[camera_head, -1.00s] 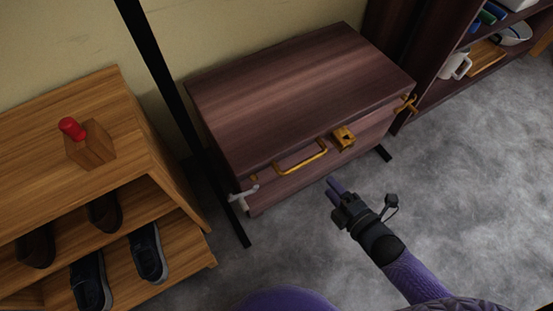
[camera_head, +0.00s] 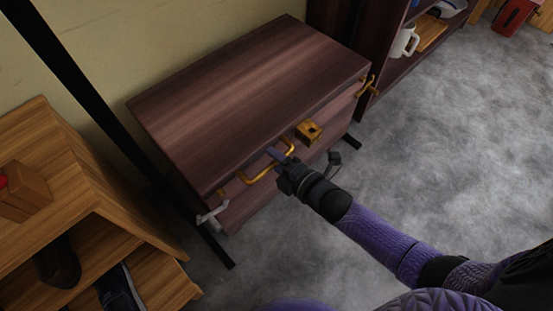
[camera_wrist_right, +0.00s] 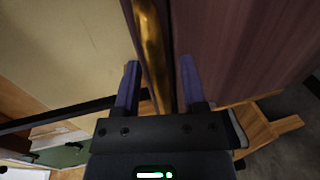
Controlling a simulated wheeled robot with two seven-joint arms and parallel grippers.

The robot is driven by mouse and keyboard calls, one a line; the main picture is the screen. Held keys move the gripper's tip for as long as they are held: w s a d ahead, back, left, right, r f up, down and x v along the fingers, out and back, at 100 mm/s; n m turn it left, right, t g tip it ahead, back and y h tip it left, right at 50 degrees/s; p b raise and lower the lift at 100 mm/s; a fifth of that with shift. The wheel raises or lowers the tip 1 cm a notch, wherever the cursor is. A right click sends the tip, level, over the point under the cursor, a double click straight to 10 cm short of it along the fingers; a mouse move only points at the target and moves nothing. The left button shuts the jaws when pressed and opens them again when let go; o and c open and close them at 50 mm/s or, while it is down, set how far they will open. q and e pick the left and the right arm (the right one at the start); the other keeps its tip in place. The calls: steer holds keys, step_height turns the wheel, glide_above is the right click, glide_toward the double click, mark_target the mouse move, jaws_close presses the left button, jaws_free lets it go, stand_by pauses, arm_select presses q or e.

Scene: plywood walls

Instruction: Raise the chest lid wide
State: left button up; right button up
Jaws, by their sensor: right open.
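The dark brown wooden chest (camera_head: 215,160) stands against the wall with its lid (camera_head: 245,85) down. A gold bar handle (camera_head: 264,176) is on its front, with a gold latch (camera_head: 308,130) to the right of it. My right gripper (camera_head: 278,155) is at the right end of the handle. In the right wrist view, my open purple fingers (camera_wrist_right: 159,65) have the gold handle (camera_wrist_right: 152,45) showing between them, nearer the left finger. I cannot tell whether either finger touches it. My left gripper is not in view.
A wooden shoe shelf (camera_head: 75,170) stands close on the left, and a black post (camera_head: 100,115) rises between it and the chest. A dark shelf with a white mug (camera_head: 404,42) is on the right. Grey floor (camera_head: 440,150) is clear at the front right.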

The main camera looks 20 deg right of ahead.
jaws_close()
stand_by(1.4)
